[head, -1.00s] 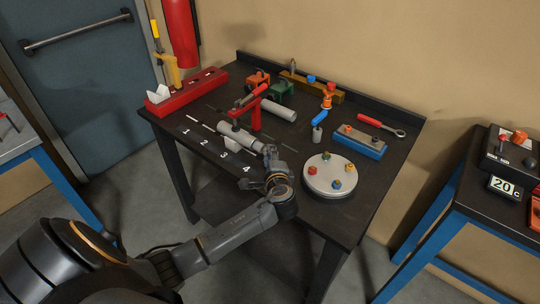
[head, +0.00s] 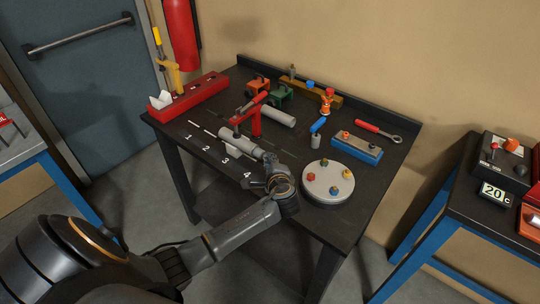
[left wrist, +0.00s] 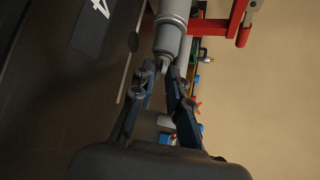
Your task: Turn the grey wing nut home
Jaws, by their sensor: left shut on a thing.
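A grey cylinder (head: 238,142) lies on the dark workbench at the foot of a red clamp (head: 256,121). Its near end points at my left gripper (head: 271,164). In the left wrist view the cylinder (left wrist: 171,28) narrows to a small pale grey piece, which I take for the grey wing nut (left wrist: 164,67). My left gripper (left wrist: 164,72) has its two fingertips closed around that piece, in line with the cylinder. The fingers hide most of the nut, so its wing angle cannot be told. My right gripper is in neither view.
A round pale plate (head: 326,192) with coloured knobs stands close to the right of my wrist. Behind it are a blue block (head: 356,151) and a red-handled wrench (head: 377,131). A red block (head: 188,98) lies at the back left. The numbered front strip is clear.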

